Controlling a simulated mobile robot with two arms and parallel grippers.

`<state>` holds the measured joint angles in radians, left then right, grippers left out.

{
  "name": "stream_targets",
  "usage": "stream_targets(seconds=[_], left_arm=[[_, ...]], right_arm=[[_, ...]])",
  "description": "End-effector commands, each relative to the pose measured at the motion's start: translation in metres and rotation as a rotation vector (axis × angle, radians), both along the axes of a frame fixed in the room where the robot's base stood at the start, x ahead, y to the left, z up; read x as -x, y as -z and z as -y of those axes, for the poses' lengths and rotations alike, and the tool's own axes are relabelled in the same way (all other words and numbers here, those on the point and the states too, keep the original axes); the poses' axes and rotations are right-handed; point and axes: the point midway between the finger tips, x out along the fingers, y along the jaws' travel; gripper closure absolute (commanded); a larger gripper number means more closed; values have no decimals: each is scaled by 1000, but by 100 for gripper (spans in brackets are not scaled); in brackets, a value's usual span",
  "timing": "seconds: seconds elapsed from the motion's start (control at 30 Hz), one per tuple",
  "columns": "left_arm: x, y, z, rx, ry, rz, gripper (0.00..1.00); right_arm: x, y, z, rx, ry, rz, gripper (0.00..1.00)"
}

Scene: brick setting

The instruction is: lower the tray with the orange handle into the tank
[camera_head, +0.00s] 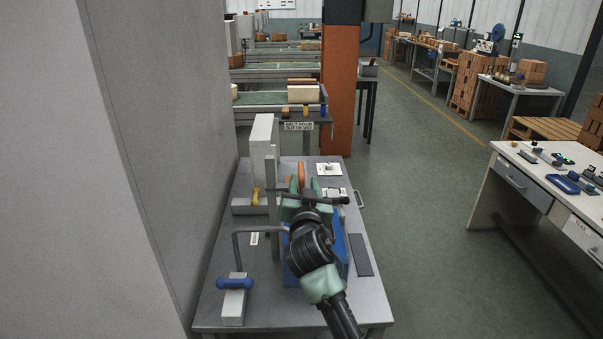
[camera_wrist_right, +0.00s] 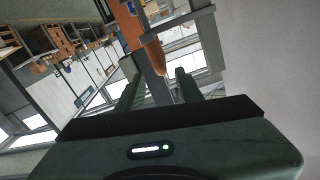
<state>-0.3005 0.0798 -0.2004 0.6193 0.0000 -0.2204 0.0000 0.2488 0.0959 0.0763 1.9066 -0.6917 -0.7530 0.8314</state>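The orange handle (camera_head: 301,174) stands upright just beyond my right gripper in the head view. In the right wrist view the orange handle (camera_wrist_right: 155,57) shows between the fingertips. My right gripper (camera_head: 300,188) reaches over the bench, and its two green fingers are apart with a gap around the line of the handle. I see no clear contact with it. The tray below the handle is mostly hidden by the gripper and wrist. A blue tank (camera_head: 341,262) shows partly beneath my right arm; its inside is hidden. My left gripper is not in view.
The grey bench (camera_head: 270,313) carries a bent crank with a blue grip (camera_head: 235,283), a grey upright block (camera_head: 264,145), a yellow knob (camera_head: 255,196) and a dark strip (camera_head: 361,255). A wall closes off the left. Open floor (camera_head: 430,220) lies right of the bench.

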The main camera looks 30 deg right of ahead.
Motion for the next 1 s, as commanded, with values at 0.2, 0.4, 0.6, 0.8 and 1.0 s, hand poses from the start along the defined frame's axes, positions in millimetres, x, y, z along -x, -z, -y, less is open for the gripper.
stream_targets(seconds=[0.2,0.4,0.6,0.8,1.0], left_arm=[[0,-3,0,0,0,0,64],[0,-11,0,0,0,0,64],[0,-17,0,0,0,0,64],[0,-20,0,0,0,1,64],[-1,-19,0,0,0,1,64]], right_arm=[[-10,5,1,12,4,-9,64],[-35,4,17,12,4,-9,64],[-58,5,31,10,4,-9,64],[-69,6,38,9,3,-8,64],[-70,7,38,8,3,-7,64]])
